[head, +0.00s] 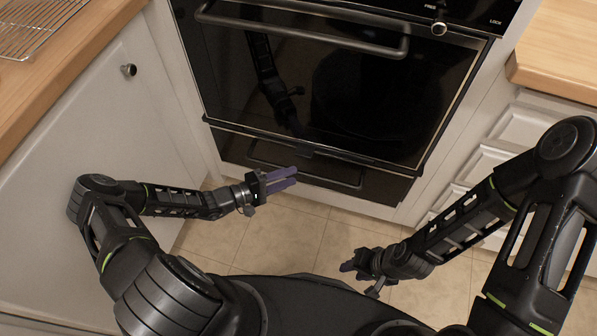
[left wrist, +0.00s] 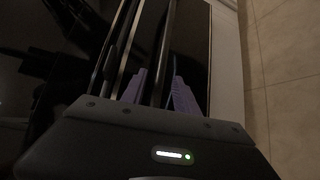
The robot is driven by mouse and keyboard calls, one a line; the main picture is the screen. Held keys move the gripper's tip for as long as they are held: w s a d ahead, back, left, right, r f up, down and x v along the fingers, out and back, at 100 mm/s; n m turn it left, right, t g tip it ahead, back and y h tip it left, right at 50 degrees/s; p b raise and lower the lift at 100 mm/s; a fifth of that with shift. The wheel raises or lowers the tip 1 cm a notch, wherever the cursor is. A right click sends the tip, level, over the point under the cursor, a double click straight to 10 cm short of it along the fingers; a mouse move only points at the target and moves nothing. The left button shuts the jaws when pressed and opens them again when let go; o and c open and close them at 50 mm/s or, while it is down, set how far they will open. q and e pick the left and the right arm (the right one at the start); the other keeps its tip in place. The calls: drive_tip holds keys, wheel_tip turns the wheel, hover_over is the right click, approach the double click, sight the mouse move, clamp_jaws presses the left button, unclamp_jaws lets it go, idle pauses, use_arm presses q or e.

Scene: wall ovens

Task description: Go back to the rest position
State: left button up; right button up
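My left gripper (head: 295,177) is in front of the lower part of the oven, above the floor. My right gripper (head: 350,268) is low over the floor at the centre right, close to the front of my base. Its fingers are small and partly hidden, so their opening is unclear. No object shows in it.
The black wall oven (head: 335,85) has its door shut, with a bar handle (head: 310,28) across the top. White cabinets (head: 85,170) stand left, and drawers (head: 525,130) right. Wooden counters (head: 565,45) flank the oven. A wire rack (head: 35,25) lies on the left counter. The tiled floor (head: 300,235) is clear.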

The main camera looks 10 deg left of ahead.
use_arm(q)
drive_tip(key=v, duration=0.2)
drive_tip(key=shift+s+a, duration=0.15)
drive_tip(key=shift+a, duration=0.05)
idle(0.4)
